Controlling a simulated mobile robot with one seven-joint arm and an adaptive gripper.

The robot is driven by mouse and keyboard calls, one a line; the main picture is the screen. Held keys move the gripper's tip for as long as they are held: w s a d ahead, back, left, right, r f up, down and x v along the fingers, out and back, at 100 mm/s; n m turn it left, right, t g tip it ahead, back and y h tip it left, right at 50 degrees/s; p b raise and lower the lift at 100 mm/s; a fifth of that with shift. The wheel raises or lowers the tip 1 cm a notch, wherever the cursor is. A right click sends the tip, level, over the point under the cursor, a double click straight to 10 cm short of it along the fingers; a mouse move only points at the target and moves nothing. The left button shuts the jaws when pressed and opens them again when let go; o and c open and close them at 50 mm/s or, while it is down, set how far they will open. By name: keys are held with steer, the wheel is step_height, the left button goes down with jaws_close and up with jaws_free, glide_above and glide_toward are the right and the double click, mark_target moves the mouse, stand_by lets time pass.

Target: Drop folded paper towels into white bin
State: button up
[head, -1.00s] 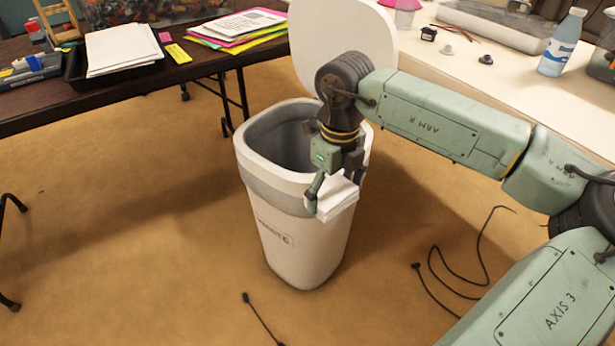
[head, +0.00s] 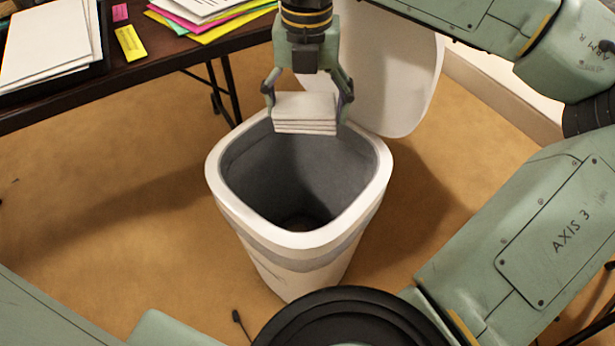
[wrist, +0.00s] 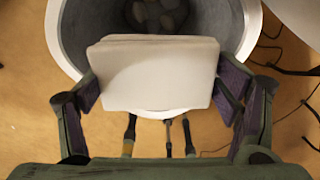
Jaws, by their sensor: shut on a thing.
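The folded paper towels (head: 305,113) are a small white layered stack. My gripper (head: 307,95) is shut on the stack from both sides and holds it level, over the far part of the white bin's opening in the head view. The white bin (head: 213,185) stands upright with its lid (head: 385,75) swung open behind it. Its grey inside shows, and the bottom is dark. In the wrist view the towels (wrist: 158,75) sit between the two finger pads and hide part of the bin's rim (wrist: 57,40). Some roundish pale things show at the bin's bottom there.
A dark table (head: 150,68) at the upper left bears white sheets (head: 45,45), coloured papers (head: 215,15) and yellow sticky notes (head: 130,42). Cables lie on the open tan floor.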

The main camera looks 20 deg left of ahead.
steer(key=shift+w+a+f, duration=0.1)
steer(key=shift+w, duration=0.35)
step_height(320, 180, down, 6)
steer(key=b, duration=0.4)
steer(key=shift+s, duration=0.1)
steer(key=o, duration=1)
steer(key=shift+o, duration=0.2)
steer(key=shift+r, duration=0.2)
step_height(320, 180, up, 12)
steer(key=shift+s+f, duration=0.1)
